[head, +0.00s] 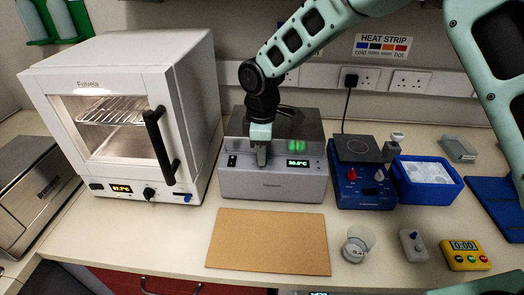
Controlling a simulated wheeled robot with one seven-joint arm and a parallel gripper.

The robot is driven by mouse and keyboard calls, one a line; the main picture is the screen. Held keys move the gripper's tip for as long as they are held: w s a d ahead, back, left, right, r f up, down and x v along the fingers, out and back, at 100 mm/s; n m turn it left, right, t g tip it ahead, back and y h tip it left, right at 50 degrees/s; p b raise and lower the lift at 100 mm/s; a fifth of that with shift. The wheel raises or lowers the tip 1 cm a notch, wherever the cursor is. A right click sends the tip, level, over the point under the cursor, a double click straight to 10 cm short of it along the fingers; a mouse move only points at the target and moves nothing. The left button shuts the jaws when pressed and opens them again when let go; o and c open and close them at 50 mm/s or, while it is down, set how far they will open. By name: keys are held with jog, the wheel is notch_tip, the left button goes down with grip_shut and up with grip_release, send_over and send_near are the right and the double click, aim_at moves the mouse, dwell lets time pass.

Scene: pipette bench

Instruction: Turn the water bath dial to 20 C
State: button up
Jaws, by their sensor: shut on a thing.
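The water bath (300,181) is a grey box on the bench in the head view. Its small green display (298,163) seems to read 30.0°C, though the digits are small. My gripper (262,160) points down at the bath's front, left of the display. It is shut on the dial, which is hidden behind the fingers.
A white oven (190,90) with a black handle stands to the left. A blue hotplate (362,188) with knobs and a blue ice tray (455,190) stand to the right. A brown board (268,242) lies clear in front of the bath. A yellow timer (465,255) sits at front right.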

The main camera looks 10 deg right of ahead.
jog(key=o, duration=1)
jog(key=shift+r, duration=0.1)
notch_tip(320, 180, up, 8)
jog(key=p, duration=0.6)
jog(key=shift+s, duration=0.1)
jog(key=s+d+m+b, duration=0.2)
jog(key=s+d, duration=0.1)
jog(key=s, duration=0.7)
jog(key=s+d+m+b, duration=0.2)
jog(key=s+m+b, duration=0.1)
jog(key=s, duration=0.7)
jog(key=s+d+m+b, duration=0.3)
jog(key=s, duration=0.6)
jog(key=shift+s+d+y, duration=0.3)
jog(key=shift+s+d, duration=0.05)
jog(key=shift+s, duration=0.05)
